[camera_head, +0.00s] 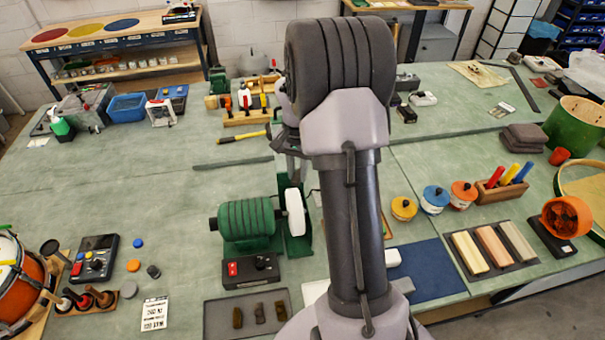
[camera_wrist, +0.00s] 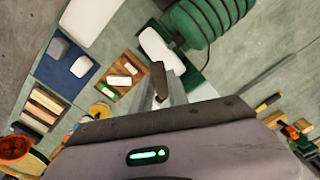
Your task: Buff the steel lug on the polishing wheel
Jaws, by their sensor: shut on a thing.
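My gripper (camera_wrist: 168,92) is shut on the steel lug (camera_wrist: 158,76), a small dark piece standing out between the pale fingers in the wrist view. In the head view my arm hides most of the gripper and the lug. The polishing wheel (camera_head: 295,212) is a white disc on the right end of a green ribbed motor (camera_head: 246,219). In the wrist view the white wheel (camera_wrist: 154,44) lies just beyond the lug, beside the green motor (camera_wrist: 205,18). I cannot tell whether lug and wheel touch; a gap seems to show.
A switch box (camera_head: 251,270) with a red button sits in front of the motor. A dark tray (camera_head: 215,320) with bars lies nearer. A yellow-handled hammer (camera_head: 243,137) lies behind the motor. A blue mat (camera_head: 428,268) is at right. The bench left of the motor is fairly clear.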

